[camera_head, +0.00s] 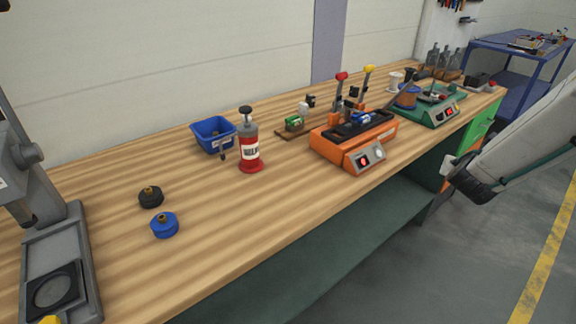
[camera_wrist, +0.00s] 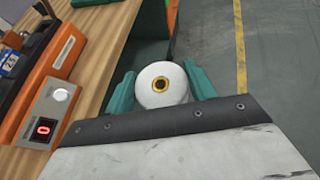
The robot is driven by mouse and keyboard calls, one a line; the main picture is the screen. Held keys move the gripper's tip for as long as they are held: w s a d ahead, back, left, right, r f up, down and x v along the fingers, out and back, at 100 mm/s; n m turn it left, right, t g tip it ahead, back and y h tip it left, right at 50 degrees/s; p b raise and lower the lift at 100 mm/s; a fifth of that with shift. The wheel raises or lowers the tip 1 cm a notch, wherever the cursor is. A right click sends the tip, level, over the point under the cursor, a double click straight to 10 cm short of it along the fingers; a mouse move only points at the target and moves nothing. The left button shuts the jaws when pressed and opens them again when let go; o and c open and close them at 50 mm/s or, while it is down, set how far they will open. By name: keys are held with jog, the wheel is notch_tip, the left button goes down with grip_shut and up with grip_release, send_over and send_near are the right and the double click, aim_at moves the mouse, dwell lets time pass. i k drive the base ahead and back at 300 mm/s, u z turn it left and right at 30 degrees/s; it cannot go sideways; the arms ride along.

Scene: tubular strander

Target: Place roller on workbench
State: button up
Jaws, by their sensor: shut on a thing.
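The white roller (camera_wrist: 152,97), with a gold ring around a dark centre hole, sits between the two teal fingers of my gripper (camera_wrist: 161,87) in the wrist view. My gripper is shut on it. In the head view, my gripper (camera_head: 462,176) is at the right, off the front edge of the wooden workbench (camera_head: 215,245). A small white part of the roller (camera_head: 447,164) shows at its tip. The roller appears over the floor beside the bench, not on it.
On the bench stand an orange machine (camera_head: 345,140), a green machine (camera_head: 432,109), a red-grey bottle (camera_head: 249,145), a blue bin (camera_head: 212,135), and blue (camera_head: 164,226) and black (camera_head: 150,198) round pieces. A grey press (camera_head: 55,240) is at left. The front middle of the bench is clear.

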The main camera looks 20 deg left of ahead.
aim_at(247, 215)
jog(key=z, duration=0.9)
jog(key=k, duration=1.3)
jog(key=u, duration=1.45)
jog(key=i, duration=1)
jog(key=u, duration=0.05)
